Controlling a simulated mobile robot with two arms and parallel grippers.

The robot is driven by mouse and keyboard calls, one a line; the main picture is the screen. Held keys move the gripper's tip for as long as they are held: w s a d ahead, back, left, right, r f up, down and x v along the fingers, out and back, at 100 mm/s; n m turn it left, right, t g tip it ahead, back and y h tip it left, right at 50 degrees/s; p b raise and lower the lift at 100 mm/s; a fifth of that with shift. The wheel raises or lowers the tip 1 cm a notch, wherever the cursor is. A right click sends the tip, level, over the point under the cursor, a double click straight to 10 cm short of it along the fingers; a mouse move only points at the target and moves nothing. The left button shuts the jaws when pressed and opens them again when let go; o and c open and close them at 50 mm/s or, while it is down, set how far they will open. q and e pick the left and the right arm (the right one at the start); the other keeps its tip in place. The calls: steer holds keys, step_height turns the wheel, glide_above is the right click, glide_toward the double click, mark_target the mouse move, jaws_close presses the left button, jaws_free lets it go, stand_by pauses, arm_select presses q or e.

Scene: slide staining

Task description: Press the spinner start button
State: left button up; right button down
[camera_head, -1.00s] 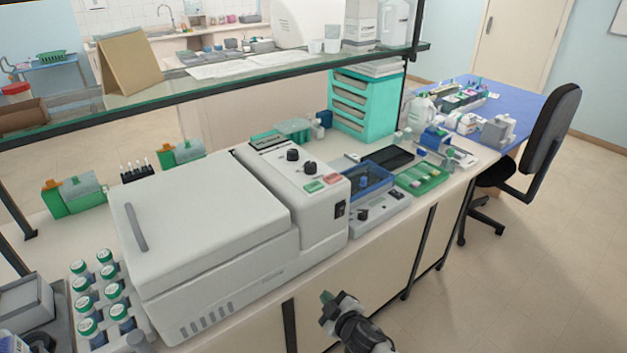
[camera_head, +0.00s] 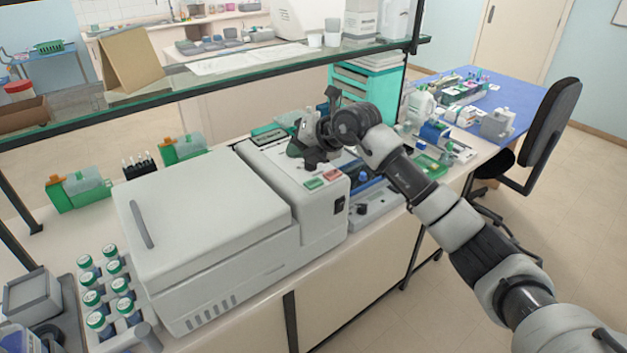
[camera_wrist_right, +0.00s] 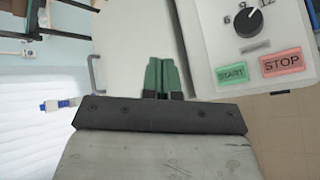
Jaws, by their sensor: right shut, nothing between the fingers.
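The spinner (camera_head: 215,205) is a large pale grey machine with a closed lid on the bench. Its raised control panel (camera_wrist_right: 210,22) carries black knobs, a green START button (camera_wrist_right: 232,73) and a red STOP button (camera_wrist_right: 282,62). Both buttons also show in the head view, START (camera_head: 314,184) beside STOP (camera_head: 332,175). My right gripper (camera_wrist_right: 164,76) is shut and empty, its green fingertips to the left of START in the wrist view and apart from it. In the head view my right gripper (camera_head: 297,150) is over the panel's far part and hides some of it. My left gripper is not in view.
A glass shelf (camera_head: 230,72) crosses above the bench behind the spinner. A blue-lidded device (camera_head: 372,190) and a green tray (camera_head: 430,167) stand right of it. Green-capped bottles (camera_head: 97,320) sit in a rack at front left. A teal drawer unit (camera_head: 350,80) stands behind.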

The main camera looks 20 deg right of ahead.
mark_target(316, 181)
steer(key=d+h, duration=0.1)
steer(key=d+r+h, duration=0.1)
steer(key=d, duration=0.1)
steer(key=w+d+r+h, duration=0.1)
steer(key=shift+w+d+r+m, duration=0.1)
steer(key=shift+d+m, duration=0.3)
steer(key=shift+f+b, duration=2.55)
steer(key=shift+f, duration=1.85)
steer(key=shift+f+b, duration=0.35)
steer(key=shift+f, duration=0.05)
